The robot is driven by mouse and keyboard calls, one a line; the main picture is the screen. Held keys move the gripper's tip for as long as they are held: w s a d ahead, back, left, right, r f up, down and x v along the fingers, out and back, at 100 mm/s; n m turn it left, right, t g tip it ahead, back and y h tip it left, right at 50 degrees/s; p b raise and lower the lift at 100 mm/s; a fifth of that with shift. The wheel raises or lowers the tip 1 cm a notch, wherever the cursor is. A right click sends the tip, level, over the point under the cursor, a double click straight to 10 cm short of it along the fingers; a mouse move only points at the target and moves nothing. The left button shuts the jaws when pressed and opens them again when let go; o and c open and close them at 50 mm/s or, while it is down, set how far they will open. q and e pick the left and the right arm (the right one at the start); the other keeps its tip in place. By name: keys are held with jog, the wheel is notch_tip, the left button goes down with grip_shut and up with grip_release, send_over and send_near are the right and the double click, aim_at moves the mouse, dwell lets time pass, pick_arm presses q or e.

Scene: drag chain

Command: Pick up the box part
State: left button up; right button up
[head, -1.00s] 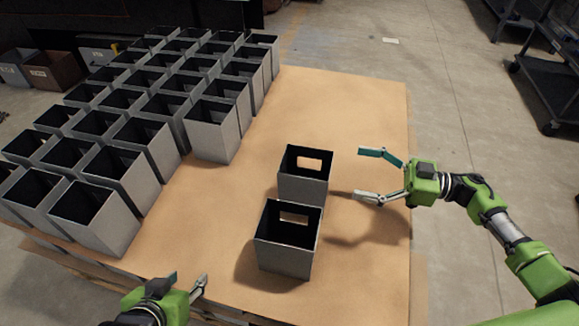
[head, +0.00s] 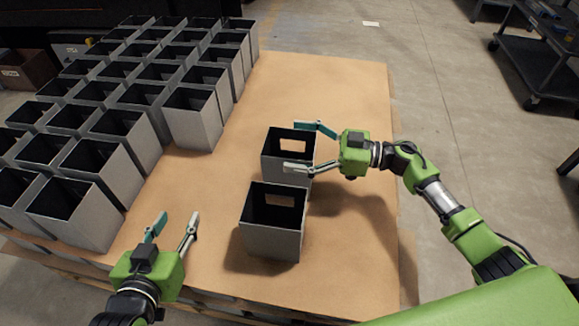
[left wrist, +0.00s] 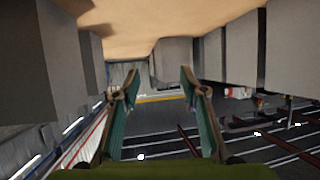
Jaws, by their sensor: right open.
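Two grey open-topped box parts with a window in one wall stand apart from the rest on the cardboard sheet. The far box part (head: 275,159) is upright. My left gripper (head: 174,224) is open and empty, left of the near box part. Its open fingers also show in the left wrist view (left wrist: 155,85).
Several rows of grey boxes (head: 196,125) fill the left side of the cardboard-topped stack (head: 320,95). The back right of the cardboard is clear. A dark cart (head: 540,60) stands on the floor at the far right.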

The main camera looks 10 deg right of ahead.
jog(key=shift+x, duration=0.8)
jog(key=shift+c, duration=0.4)
jog(key=c, duration=1.9)
jog(key=shift+r, duration=0.1)
jog(key=shift+c, duration=0.6)
